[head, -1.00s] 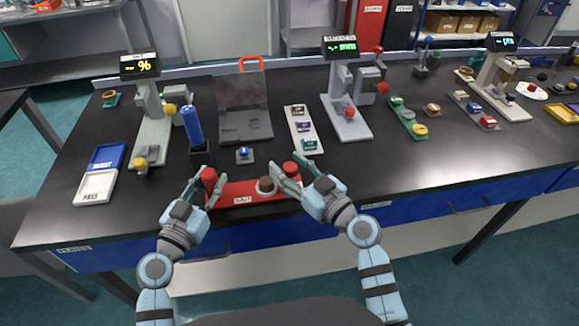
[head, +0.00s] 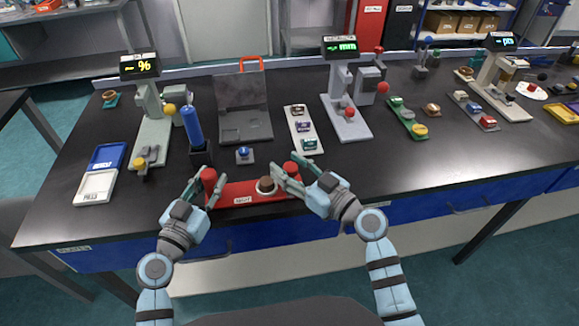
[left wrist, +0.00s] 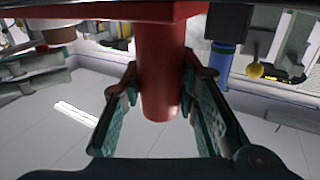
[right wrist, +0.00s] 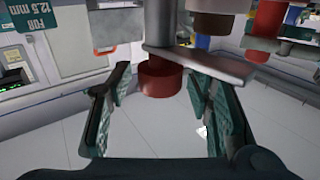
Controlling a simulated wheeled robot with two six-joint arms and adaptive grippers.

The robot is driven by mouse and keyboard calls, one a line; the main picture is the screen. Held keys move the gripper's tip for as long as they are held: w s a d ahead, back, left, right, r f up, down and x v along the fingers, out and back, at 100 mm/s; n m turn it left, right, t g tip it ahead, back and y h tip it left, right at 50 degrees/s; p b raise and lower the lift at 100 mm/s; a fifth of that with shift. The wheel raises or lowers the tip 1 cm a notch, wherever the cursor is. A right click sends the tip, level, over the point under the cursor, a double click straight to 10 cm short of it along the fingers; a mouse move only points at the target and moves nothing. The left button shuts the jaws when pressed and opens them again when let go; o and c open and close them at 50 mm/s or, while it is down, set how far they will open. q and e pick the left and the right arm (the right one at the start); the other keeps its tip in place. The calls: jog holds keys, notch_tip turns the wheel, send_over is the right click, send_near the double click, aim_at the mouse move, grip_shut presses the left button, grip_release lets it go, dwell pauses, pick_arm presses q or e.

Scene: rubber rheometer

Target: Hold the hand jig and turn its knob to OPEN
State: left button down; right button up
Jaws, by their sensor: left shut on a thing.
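The hand jig (head: 225,196) is a red bar with a white label, lying near the bench's front edge. It has a red post at its left end (head: 209,175), a brown round knob (head: 266,185) and a red-topped part (head: 291,168) at its right. My left gripper (head: 199,189) is shut on the left red post, which stands between its fingers in the left wrist view (left wrist: 160,80). My right gripper (head: 283,178) is open beside the jig's right end. In the right wrist view its fingers are apart, with a red cylinder (right wrist: 160,80) and a grey bar (right wrist: 205,62) between and beyond them. The OPEN mark cannot be read.
A blue cylinder in a dark holder (head: 193,128) and a small blue-knobbed block (head: 244,155) stand behind the jig. A pale tray of small blocks (head: 295,125) and gauges (head: 345,108) are further back. Bench right of my right gripper is clear.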

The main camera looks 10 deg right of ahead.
jog(key=v, duration=1.3)
jog(key=x, duration=1.1)
jog(key=shift+w+a, duration=0.2)
jog(key=shift+w, duration=0.05)
